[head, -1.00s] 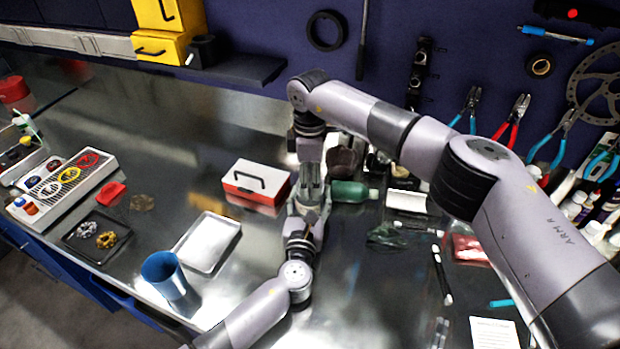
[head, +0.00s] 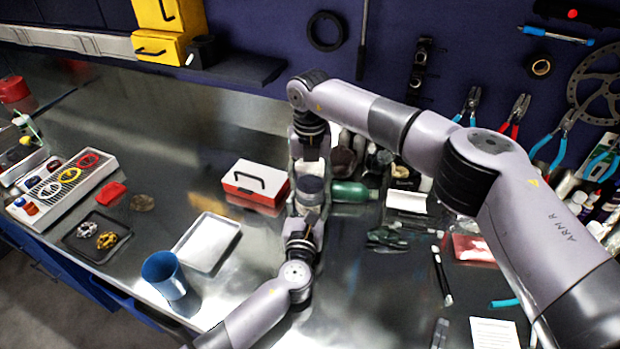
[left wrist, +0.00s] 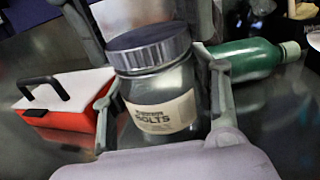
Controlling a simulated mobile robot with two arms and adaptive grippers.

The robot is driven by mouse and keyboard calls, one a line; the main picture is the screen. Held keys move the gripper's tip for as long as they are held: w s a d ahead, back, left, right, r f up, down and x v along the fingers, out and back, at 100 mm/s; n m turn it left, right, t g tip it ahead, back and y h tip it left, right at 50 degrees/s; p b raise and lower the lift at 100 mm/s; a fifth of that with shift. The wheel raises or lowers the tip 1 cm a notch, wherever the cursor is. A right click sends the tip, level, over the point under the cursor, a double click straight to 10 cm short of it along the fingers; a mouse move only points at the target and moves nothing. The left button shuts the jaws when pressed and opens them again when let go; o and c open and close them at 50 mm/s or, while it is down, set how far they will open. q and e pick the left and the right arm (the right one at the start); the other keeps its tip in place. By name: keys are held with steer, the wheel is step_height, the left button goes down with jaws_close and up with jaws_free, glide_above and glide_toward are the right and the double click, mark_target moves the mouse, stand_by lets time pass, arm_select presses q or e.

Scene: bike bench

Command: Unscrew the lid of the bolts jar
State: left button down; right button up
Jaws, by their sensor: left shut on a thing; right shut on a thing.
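The bolts jar (left wrist: 160,105) stands upright in the left wrist view, a clear jar with a pale "BOLTS" label. Its ribbed grey metal lid (left wrist: 150,47) sits on top. My left gripper (head: 306,208) is shut on the jar's body, one finger along each side. My right gripper (head: 311,165) comes down from above, its fingers on either side of the lid, shut on it. In the head view the jar is partly hidden between the two grippers.
A red and white box with a black handle (head: 256,183) stands left of the jar. A green bottle (head: 350,191) lies close on the right. A metal tray (head: 207,243) and blue cup (head: 164,275) are nearer the front. Tools lie further right.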

steer(key=n, duration=1.4)
steer(key=shift+n, duration=0.3)
steer(key=n, duration=1.2)
steer(key=shift+r, duration=0.1)
steer(key=n, duration=0.8)
steer(key=shift+n, duration=0.4)
